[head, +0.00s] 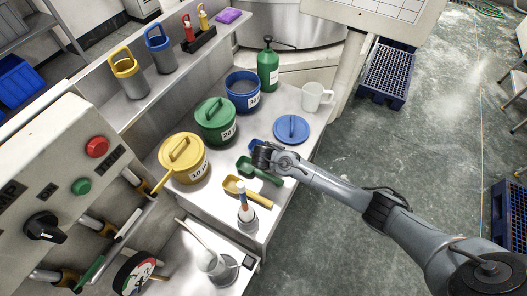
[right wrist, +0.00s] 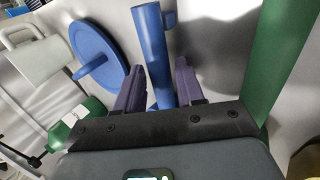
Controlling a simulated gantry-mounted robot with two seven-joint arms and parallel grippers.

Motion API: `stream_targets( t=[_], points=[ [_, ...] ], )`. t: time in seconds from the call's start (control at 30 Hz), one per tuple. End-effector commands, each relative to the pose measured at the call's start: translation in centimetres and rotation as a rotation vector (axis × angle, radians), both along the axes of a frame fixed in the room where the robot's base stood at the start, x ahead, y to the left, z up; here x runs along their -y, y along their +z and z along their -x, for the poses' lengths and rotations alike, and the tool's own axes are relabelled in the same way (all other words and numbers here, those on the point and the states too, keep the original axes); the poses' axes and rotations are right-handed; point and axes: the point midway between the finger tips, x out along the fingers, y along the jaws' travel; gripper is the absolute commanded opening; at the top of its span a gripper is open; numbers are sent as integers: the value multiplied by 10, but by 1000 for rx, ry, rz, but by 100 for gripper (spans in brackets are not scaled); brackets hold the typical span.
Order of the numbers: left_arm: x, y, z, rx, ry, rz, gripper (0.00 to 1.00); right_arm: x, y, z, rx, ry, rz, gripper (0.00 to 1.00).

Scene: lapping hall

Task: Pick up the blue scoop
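The blue scoop (head: 256,144) lies on the bench between the green tub and the blue lid, mostly hidden by my right gripper in the head view. In the right wrist view its blue handle (right wrist: 154,45) runs between the two dark purple fingers. My right gripper (head: 262,154) is low over the bench. Its fingers (right wrist: 157,80) stand apart, one on each side of the handle, and I see no clear grip on it. My left gripper is not in view.
A green scoop (head: 262,172) and a yellow scoop (head: 244,190) lie close by. Green (head: 216,122), yellow (head: 185,160) and blue (head: 243,92) tubs stand behind.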

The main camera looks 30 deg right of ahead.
Motion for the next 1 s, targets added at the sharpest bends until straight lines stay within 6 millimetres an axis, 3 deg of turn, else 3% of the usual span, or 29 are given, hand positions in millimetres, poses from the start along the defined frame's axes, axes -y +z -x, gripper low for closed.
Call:
stream_targets(
  t=[0.07,0.3,0.7,1.0],
  points=[
    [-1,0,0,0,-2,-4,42,0,0,0,0,0,0,36],
    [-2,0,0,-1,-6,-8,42,0,0,0,0,0,0,0],
    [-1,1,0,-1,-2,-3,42,0,2,0,0,0,0,0],
    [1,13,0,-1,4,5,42,0,13,0,0,0,0,0]
  ],
)
